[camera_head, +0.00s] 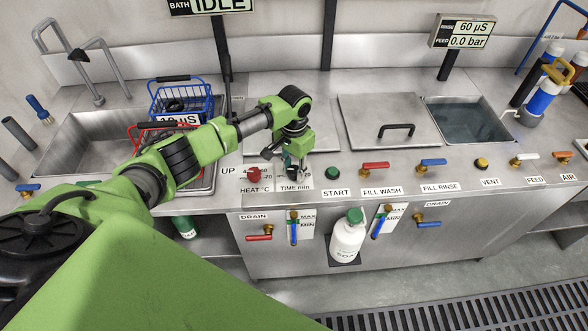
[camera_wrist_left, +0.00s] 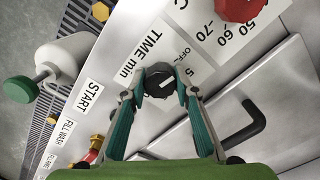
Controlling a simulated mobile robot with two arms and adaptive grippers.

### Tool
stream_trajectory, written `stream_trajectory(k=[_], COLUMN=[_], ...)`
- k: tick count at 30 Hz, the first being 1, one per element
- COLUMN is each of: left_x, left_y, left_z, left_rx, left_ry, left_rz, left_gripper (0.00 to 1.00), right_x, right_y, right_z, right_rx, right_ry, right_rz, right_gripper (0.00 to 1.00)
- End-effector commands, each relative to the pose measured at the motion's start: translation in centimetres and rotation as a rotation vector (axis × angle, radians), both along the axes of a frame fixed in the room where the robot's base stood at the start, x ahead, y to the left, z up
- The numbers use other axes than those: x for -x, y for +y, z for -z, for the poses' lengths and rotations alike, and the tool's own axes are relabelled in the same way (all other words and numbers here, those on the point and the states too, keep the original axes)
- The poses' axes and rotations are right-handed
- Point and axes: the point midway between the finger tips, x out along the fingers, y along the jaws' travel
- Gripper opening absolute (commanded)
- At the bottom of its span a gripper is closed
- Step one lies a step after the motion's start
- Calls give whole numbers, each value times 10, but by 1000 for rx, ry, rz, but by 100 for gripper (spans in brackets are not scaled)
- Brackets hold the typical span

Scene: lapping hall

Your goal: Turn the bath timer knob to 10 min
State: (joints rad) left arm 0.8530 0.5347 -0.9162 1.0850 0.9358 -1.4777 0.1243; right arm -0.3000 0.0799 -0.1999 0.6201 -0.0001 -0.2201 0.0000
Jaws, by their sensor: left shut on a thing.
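The bath timer knob (camera_wrist_left: 160,83) is dark with a pale pointer line and sits on the TIME min dial plate. In the left wrist view the marks OFF and 5 show beside it; the rest of the scale is hidden by the gripper. My left gripper (camera_wrist_left: 160,88) is shut on the knob, one finger on each side. In the head view my left gripper (camera_head: 293,169) is over the TIME min label (camera_head: 295,187) and hides most of the knob. The display above the bath reads IDLE (camera_head: 215,5). My right gripper is not in view.
The red HEAT knob (camera_head: 253,175) is just left of the timer, and the green START button (camera_head: 332,174) just right. The FILL WASH valve (camera_head: 374,168) is further right. A lid (camera_head: 384,112) with a black handle lies behind.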

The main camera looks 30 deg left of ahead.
Motion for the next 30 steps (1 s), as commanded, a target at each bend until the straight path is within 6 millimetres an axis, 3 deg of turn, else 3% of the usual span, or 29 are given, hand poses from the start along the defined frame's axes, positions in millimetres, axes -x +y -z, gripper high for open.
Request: stream_trajectory(k=[11,30], left_x=[0,-1], left_y=[-1,-1], left_z=[-1,-1], left_rx=[2,1], left_ry=[0,-2], left_rz=[215,821], left_gripper=[7,7], right_x=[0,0], right_y=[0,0], right_z=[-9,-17], right_rx=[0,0], right_ry=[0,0], right_rz=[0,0], right_gripper=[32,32])
